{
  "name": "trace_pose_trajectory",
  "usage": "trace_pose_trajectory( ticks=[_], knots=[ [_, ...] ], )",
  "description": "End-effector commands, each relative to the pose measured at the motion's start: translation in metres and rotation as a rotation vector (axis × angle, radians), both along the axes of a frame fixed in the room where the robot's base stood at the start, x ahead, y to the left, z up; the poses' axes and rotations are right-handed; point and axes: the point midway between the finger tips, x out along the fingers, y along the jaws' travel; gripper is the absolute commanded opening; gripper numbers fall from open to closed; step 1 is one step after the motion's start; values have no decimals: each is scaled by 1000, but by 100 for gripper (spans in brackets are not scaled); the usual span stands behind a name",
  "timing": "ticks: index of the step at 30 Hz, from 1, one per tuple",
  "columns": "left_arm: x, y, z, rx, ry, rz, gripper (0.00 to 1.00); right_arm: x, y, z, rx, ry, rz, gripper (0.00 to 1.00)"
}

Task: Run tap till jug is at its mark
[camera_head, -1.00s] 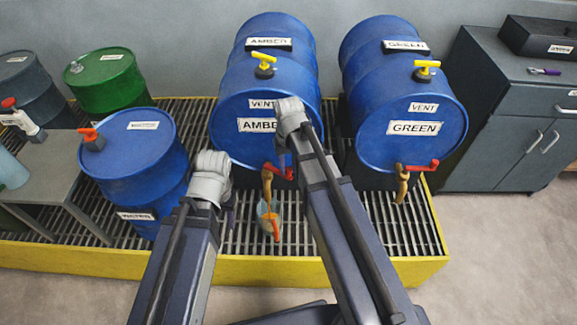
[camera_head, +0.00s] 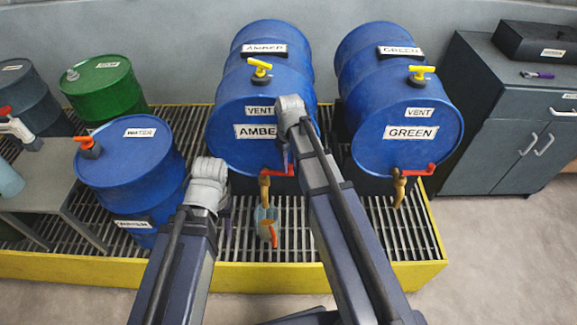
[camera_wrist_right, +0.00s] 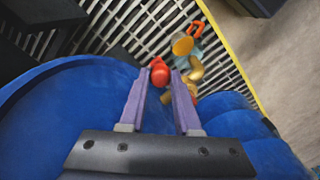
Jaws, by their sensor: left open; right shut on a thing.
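The jug (camera_head: 265,222) is a small clear, bluish vessel with an orange handle, below the brass tap (camera_head: 264,188) of the AMBER drum (camera_head: 228,158). The tap's outlet hides part of the jug (camera_wrist_right: 207,56) in the right wrist view, and I cannot make out its mark or level. My right gripper (camera_wrist_right: 160,82) is shut on the tap's red lever (camera_wrist_right: 158,73); in the head view my arm partly hides this lever (camera_head: 280,171). My left gripper (camera_head: 228,208) is open, left of the jug and apart from it; its fingers are mostly hidden.
The GREEN drum (camera_head: 400,150) with its own red-levered tap stands to the right. A WATER drum (camera_head: 130,170) stands at left. All rest on a slatted platform with a yellow rim (camera_head: 330,278). A grey cabinet (camera_head: 500,130) is at far right.

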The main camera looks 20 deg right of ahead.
Motion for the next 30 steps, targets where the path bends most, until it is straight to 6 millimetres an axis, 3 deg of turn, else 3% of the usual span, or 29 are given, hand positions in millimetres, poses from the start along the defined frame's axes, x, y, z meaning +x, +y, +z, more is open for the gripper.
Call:
trace_pose_trajectory(
  ticks=[20, 21, 28, 30],
  knots=[
    [0, 0, 0, 0, 0, 0, 52, 6, -2, 0, 0, -1, 62, 0],
    [0, 0, 0, 0, 0, 0, 52, 6, -2, 0, -1, -2, 62, 36],
    [0, 0, 0, 0, 0, 0, 52, 5, -2, 0, 0, -1, 61, 62],
    [0, 0, 0, 0, 0, 0, 52, 5, -2, 0, -1, 0, 61, 62]
  ],
)
